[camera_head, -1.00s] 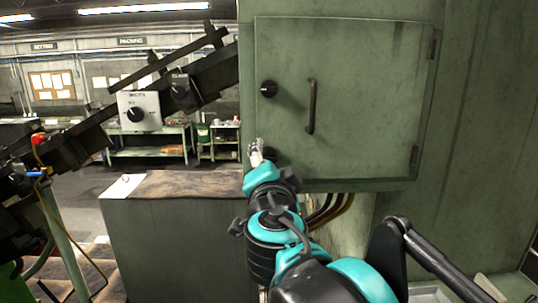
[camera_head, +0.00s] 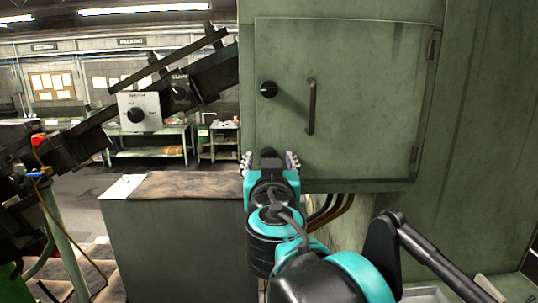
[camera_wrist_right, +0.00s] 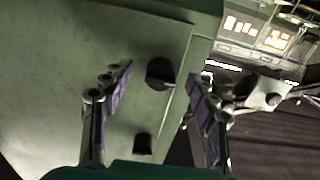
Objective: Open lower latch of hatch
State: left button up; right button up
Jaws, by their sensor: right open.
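The hatch (camera_head: 365,110) is a closed green door with a bar handle (camera_head: 312,107) and a black round upper latch (camera_head: 268,89) near its left edge. My right gripper (camera_head: 268,162) is at the hatch's lower left corner, open, with one finger to each side. In the right wrist view, which looks upside down, the black lower latch (camera_wrist_right: 160,73) shows between the spread fingers of the gripper (camera_wrist_right: 158,82), with space on both sides. The upper latch (camera_wrist_right: 142,144) is below it there. In the head view my gripper covers most of the lower latch's place. My left gripper is not in view.
A dark conveyor-like rail with a grey switch box (camera_head: 139,112) slants at the left. Cables (camera_head: 330,212) hang under the hatch box. Open floor shows at the left.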

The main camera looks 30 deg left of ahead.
grip_shut()
jog(key=m+p, duration=0.1)
jog(key=m, duration=1)
jog(key=shift+p, duration=0.3)
grip_release()
jog(key=v, duration=0.8)
jog(key=shift+p, duration=0.3)
jog(key=shift+a, duration=0.1)
